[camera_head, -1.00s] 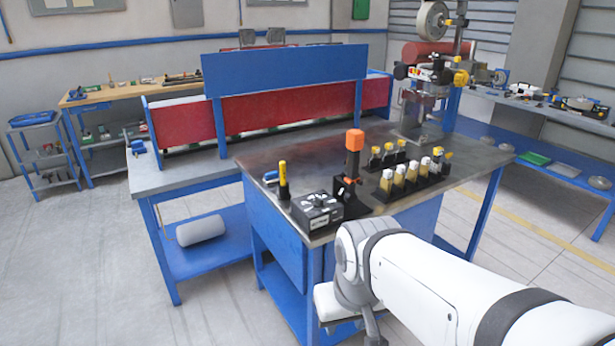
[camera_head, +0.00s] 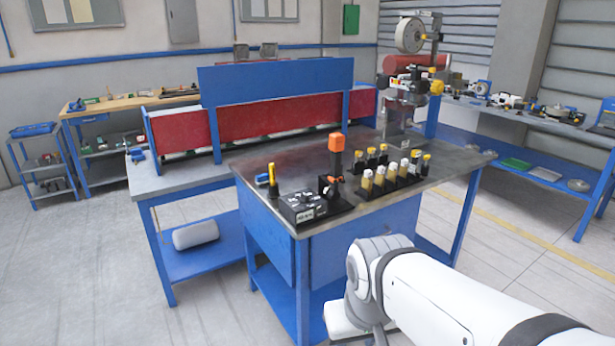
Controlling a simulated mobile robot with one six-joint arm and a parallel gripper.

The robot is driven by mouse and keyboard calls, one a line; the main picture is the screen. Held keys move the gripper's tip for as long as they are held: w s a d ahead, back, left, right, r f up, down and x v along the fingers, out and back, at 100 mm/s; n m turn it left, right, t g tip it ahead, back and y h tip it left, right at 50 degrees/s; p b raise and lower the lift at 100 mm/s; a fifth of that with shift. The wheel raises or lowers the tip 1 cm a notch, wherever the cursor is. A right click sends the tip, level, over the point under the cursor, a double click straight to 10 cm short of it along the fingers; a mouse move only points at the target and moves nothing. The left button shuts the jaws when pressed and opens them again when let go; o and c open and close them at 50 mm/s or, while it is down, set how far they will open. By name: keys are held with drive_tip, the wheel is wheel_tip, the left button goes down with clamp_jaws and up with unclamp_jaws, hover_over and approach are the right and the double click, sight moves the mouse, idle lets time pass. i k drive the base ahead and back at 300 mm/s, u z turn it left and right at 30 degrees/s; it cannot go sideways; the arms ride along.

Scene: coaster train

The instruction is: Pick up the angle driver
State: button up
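My white arm comes in from the lower right and bends down in front of the bench. My gripper's fingers cannot be made out; the arm's lower part runs out of the bottom of the picture. Nothing of the arm touches the tool.
A yellow-handled tool (camera_head: 272,178) stands left of the fixture. A black rack of yellow- and white-capped bottles (camera_head: 392,178) stands to the right. A machine stand (camera_head: 405,90) rises at the back right. Grey floor (camera_head: 90,270) is open at the left.

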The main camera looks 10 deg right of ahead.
sight(336, 140)
drive_tip(key=i, duration=1.4)
drive_tip(key=u, duration=0.05)
